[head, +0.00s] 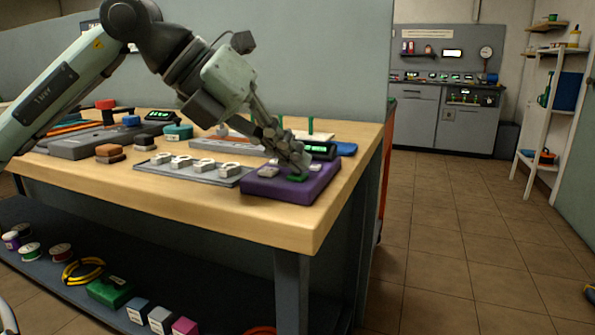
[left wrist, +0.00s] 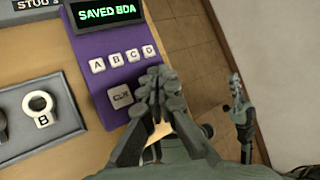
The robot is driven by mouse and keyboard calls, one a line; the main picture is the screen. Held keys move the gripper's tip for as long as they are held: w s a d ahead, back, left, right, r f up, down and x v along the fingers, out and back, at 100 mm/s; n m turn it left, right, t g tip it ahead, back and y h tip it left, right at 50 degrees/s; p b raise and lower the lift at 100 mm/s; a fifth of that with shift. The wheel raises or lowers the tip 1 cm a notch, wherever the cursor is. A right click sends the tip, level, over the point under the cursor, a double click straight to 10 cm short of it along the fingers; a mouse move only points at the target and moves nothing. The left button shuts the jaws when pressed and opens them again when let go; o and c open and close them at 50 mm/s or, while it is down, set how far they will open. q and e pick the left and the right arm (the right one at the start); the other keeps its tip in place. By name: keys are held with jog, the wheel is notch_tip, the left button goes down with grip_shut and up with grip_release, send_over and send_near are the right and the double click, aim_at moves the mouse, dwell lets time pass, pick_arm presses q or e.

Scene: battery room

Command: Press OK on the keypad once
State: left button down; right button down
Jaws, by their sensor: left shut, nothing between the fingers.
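The purple keypad (head: 270,188) lies at the front right corner of the wooden bench. In the left wrist view the keypad (left wrist: 95,60) has a display (left wrist: 107,10) reading "SAVED BDA" in green, pale A, B, C and D keys (left wrist: 123,57) and a grey CLR key (left wrist: 120,96). A green key (head: 298,178) shows at its front in the head view; its label is not readable. My left gripper (head: 303,168) is shut and empty, its tips right over the green key; contact cannot be told. In the left wrist view my left gripper (left wrist: 157,80) hides that key.
A grey tray with labelled rings (head: 195,167) lies left of the keypad. What looks like my right gripper (left wrist: 237,92) hangs over the floor beyond the bench edge. The tiled floor (head: 450,230) right of the bench is mostly clear.

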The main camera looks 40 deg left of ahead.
aim_at(292, 175)
pick_arm(q)
jog(key=shift+r+p, duration=0.4)
jog(key=shift+r, duration=0.25)
jog(key=shift+r, duration=0.1)
notch_tip(292, 175, up, 5)
jog(key=p, duration=0.4)
dwell(0.7)
